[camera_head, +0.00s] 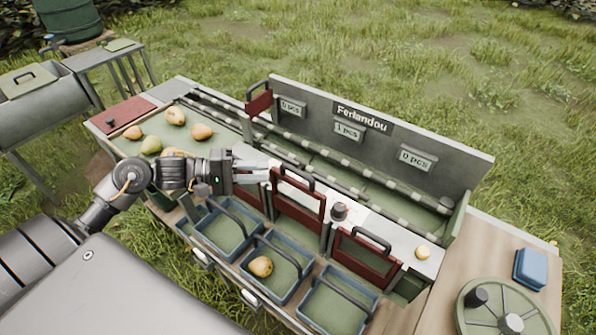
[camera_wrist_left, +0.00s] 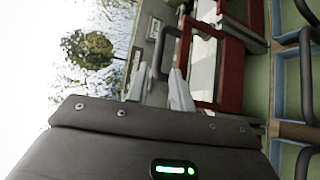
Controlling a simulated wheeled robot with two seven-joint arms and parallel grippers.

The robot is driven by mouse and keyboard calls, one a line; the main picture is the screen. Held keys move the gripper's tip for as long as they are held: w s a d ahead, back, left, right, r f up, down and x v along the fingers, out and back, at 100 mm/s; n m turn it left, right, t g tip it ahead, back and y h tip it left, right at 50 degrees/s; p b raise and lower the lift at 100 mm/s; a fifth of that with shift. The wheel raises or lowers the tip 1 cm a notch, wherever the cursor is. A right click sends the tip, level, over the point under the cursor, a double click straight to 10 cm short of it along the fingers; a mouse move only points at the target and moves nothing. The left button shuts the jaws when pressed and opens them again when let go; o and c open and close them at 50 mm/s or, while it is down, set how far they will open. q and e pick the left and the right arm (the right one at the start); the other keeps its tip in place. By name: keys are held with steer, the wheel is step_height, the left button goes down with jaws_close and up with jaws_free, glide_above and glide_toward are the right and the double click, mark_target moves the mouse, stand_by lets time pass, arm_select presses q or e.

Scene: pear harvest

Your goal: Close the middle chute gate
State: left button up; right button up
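The middle chute gate (camera_head: 299,208) is a dark red frame with a dark bar handle on top. It stands upright behind the middle blue bin and also shows in the left wrist view (camera_wrist_left: 231,75). My left gripper (camera_head: 276,173) reaches in from the left, its pale fingers at the gate's handle. In the left wrist view, the fingers (camera_wrist_left: 160,75) are apart, with the dark handle (camera_wrist_left: 160,48) between or just beyond their tips; contact cannot be told. The left gripper partly hides the red gate to its left (camera_head: 250,194). My right gripper is not in view.
The right gate (camera_head: 365,259) stands nearby. Another red panel (camera_head: 258,103) is raised at the back left. Blue bins stand in front; the middle one (camera_head: 253,283) holds a pear (camera_head: 261,266). Several pears lie on the left tray. A sign board (camera_head: 375,125) rises behind.

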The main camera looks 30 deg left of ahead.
mark_target(297, 170)
arm_select(q)
steer(key=p+x, duration=0.1)
steer(key=x, duration=0.9)
steer(key=shift+p, duration=0.3)
jaws_close()
